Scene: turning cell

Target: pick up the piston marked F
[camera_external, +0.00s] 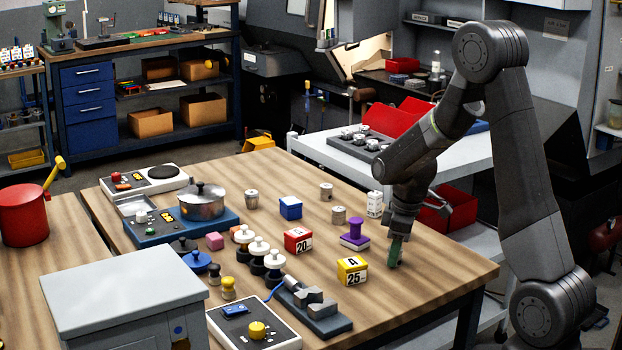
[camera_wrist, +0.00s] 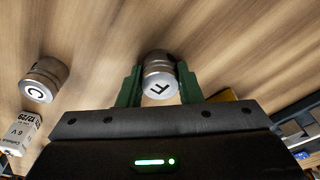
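The piston marked F (camera_wrist: 160,88) is a silver cylinder with a black F on its pale end face. In the wrist view it sits between the two green fingers of my gripper (camera_wrist: 160,84), which lie close against both its sides with no clear gap. In the external view my gripper (camera_external: 396,251) points down low over the right part of the wooden table, and the piston is hidden by the fingers there. I cannot tell whether the piston touches the table. A similar piston marked C (camera_wrist: 44,80) stands apart to the left in the wrist view.
A white printed box (camera_external: 375,204) stands behind my gripper. A purple knobbed piece (camera_external: 355,234) and a yellow block marked A 25 (camera_external: 352,270) are to its left. More silver pistons (camera_external: 338,215) stand farther left. The table's right corner is clear.

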